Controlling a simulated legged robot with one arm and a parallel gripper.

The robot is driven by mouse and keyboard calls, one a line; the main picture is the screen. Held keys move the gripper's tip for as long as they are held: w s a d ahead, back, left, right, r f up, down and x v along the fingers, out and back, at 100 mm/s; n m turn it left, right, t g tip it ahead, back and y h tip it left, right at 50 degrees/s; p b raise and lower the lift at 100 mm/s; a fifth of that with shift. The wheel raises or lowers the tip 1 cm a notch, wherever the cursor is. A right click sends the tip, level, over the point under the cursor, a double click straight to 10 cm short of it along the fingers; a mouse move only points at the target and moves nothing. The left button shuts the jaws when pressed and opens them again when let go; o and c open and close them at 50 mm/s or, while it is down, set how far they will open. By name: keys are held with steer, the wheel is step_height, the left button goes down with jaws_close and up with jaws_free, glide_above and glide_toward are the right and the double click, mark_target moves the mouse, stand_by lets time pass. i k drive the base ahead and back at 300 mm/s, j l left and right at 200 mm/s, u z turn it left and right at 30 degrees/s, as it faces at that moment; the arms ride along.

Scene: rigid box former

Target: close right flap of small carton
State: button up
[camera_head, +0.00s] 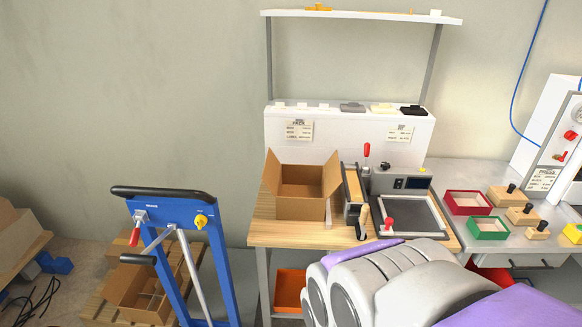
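The small open carton (300,208) sits on the left part of the wooden bench top (290,236). Its right flap (332,173) stands up at the right side, close to upright. Its left flap (271,172) also stands up, leaning outward. The inside of the carton shows between them. I cannot tell how the front and back flaps lie. My gripper does not show. A large grey and purple part of my own body fills the lower right and hides the front right of the bench.
A tape-dispenser-like tool (354,196) stands close right of the carton. Farther right is a grey machine (409,216) with red-knobbed levers. A white ledge (345,131) stands behind. A blue cart (173,215) and another open carton (138,297) are at lower left.

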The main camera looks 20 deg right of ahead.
mark_target(333, 172)
steer(key=l+u, duration=0.15)
steer(key=l, duration=0.3)
steer(key=k+l+u, duration=0.15)
steer(key=l, duration=0.3)
steer(key=k+l+u, duration=0.15)
steer(key=l, duration=0.25)
steer(key=k+l+u, duration=0.15)
steer(key=l, duration=0.3)
steer(key=k+l+u, duration=0.15)
steer(key=l, duration=0.25)
steer(key=k+l, duration=0.1)
steer(key=l, duration=0.25)
steer(key=k+l, duration=0.1)
steer(key=l, duration=0.2)
steer(key=k+l, duration=0.15)
steer(key=l, duration=0.2)
steer(key=i+j+u, duration=0.1)
steer(key=i+u, duration=0.15)
steer(key=i, duration=0.7)
